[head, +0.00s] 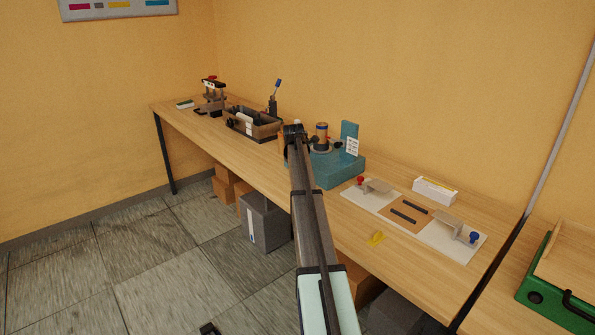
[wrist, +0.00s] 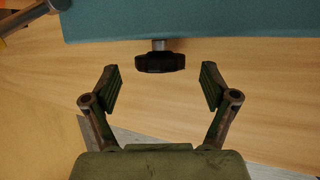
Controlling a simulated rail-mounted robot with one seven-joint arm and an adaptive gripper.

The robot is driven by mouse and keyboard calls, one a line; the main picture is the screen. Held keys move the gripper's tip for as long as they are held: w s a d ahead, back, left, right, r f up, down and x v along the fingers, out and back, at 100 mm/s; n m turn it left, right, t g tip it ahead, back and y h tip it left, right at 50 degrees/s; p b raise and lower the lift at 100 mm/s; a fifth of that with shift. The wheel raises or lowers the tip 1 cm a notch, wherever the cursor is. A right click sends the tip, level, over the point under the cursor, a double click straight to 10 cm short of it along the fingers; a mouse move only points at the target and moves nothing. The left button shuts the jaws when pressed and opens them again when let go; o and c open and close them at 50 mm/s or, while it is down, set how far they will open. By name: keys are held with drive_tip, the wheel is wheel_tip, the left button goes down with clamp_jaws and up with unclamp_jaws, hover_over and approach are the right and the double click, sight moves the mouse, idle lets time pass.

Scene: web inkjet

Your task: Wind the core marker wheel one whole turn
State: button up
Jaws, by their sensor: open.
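The teal machine (head: 342,172) stands on the long wooden table, with an upright back plate, a label and a short round core (head: 321,132) on top. In the wrist view the machine's teal side (wrist: 200,20) fills the top. A black lobed wheel (wrist: 160,62) sticks out from it on a short metal shaft. My gripper (wrist: 160,88) is open and empty. Its two fingers stand left and right of the wheel, a little short of it and apart from it. In the head view my arm covers the machine's left part, and I cannot make out the wheel or the fingertips.
A dark tray (head: 253,124) stands left of the machine, with a red-topped stand (head: 211,95) beyond. A white board (head: 455,245) with red and blue knobs lies to the right, near a small white box (head: 435,191).

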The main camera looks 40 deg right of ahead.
drive_tip(key=v, duration=0.8)
drive_tip(key=shift+s, duration=0.1)
